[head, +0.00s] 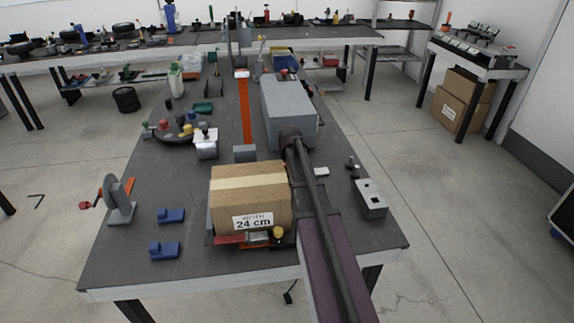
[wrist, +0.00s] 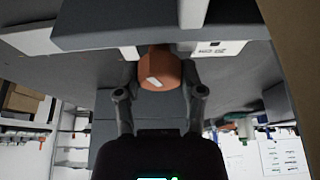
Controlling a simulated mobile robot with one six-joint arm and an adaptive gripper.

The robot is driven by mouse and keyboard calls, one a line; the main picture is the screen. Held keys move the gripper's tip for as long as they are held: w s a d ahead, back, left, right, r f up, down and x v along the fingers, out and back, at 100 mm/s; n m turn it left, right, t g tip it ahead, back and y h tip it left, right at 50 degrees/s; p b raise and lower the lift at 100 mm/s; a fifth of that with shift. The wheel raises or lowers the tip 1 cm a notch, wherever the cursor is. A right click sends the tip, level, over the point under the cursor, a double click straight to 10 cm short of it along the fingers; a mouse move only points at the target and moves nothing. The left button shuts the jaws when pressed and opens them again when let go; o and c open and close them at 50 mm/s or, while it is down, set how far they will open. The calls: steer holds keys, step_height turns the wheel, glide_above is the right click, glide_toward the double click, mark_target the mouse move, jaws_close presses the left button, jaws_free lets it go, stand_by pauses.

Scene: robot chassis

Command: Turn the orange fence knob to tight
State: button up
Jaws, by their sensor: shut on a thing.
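The orange knob (wrist: 160,72) shows in the wrist view, below the underside of a grey body (wrist: 110,24). A white mark runs across the knob's face. White label plates lie on both sides of it; the right label (wrist: 218,47) has dark print too small to read. My gripper (wrist: 160,91) has one finger on each side of the knob and is shut on it. In the head view the gripper and knob are hidden around my arm's far end, by the large grey box (head: 288,108).
A cardboard box (head: 250,200) marked 24 cm stands close left of my arm. An orange strip (head: 243,108) runs along the bench (head: 135,245). A crank wheel (head: 118,198), blue blocks (head: 165,250) and a grey switch box (head: 371,198) stand nearby.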

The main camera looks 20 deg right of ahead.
stand_by(0.3)
steer(key=o, duration=1.2)
steer(key=shift+c, duration=0.2)
steer(key=shift+n, duration=0.3)
steer(key=shift+n+y, duration=1)
steer(key=shift+n, duration=1.1)
steer(key=shift+r+n, duration=0.1)
steer(key=shift+n, duration=0.2)
steer(key=p+v, duration=1.2)
steer(key=v, duration=0.1)
steer(key=shift+s+r+p, duration=0.15)
steer(key=shift+r+p, duration=0.1)
steer(key=shift+p, duration=0.15)
